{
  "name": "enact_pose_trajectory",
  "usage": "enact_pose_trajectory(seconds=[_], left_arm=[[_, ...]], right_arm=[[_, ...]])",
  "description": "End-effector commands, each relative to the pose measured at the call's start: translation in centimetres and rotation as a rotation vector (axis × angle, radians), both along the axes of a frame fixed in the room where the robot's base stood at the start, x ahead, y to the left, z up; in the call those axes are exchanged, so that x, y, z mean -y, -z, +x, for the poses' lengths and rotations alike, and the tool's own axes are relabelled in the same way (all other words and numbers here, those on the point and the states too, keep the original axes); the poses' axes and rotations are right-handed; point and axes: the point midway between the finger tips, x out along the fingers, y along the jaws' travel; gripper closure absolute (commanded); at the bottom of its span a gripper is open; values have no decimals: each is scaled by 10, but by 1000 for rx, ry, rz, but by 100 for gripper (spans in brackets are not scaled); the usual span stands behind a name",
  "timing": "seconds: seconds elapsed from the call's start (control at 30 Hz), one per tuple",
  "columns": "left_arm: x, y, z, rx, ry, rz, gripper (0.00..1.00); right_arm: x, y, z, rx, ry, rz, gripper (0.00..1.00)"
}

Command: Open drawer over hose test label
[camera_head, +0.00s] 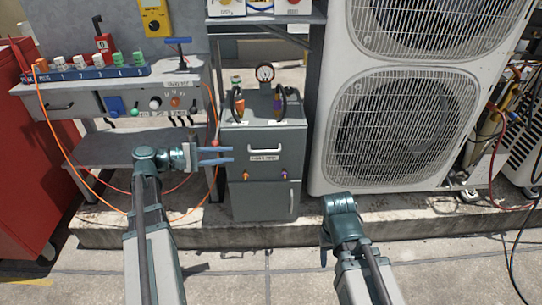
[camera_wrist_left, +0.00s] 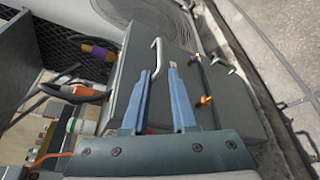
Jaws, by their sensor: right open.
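A grey cabinet (camera_head: 264,190) stands in the middle of the head view. Its upper drawer front (camera_head: 285,140) looks closed. A white bar handle (camera_head: 264,149) is on it, with a small white label (camera_head: 264,158) just below; its print is too small to read surely. My left gripper (camera_head: 232,155) is open, left of the handle. In the left wrist view its blue fingers (camera_wrist_left: 159,72) point at the white handle (camera_wrist_left: 156,55), which appears just beyond the tips, without clear contact. My right gripper (camera_head: 324,250) is low at the right, away from the cabinet, its fingers mostly hidden.
A pressure gauge (camera_head: 265,72) and hoses are on the cabinet top. A workbench (camera_head: 85,95) with a labelled drawer and colored fittings is at left, beside a red cabinet (camera_head: 30,170). A large white condenser (camera_head: 400,120) stands close right. The paved floor in front is clear.

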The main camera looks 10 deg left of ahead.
Motion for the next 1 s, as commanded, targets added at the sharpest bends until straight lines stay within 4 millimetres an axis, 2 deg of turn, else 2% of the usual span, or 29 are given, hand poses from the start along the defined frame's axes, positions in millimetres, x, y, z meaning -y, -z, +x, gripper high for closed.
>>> enact_pose_trajectory(seconds=[0.13, 0.27, 0.7, 1.0], left_arm=[[1, 0, 1, 0, -1, -2, 74], [10, 3, 7, 0, 2, -1, 74], [78, 23, 56, -1, 4, 0, 74], [105, 29, 76, 1, 1, 0, 74]], right_arm=[[0, 0, 0, 0, 0, 0, 50], [0, 3, 0, 0, 1, 0, 50], [0, 23, 0, 1, 5, 0, 50], [0, 29, 0, 1, 7, 0, 50]])
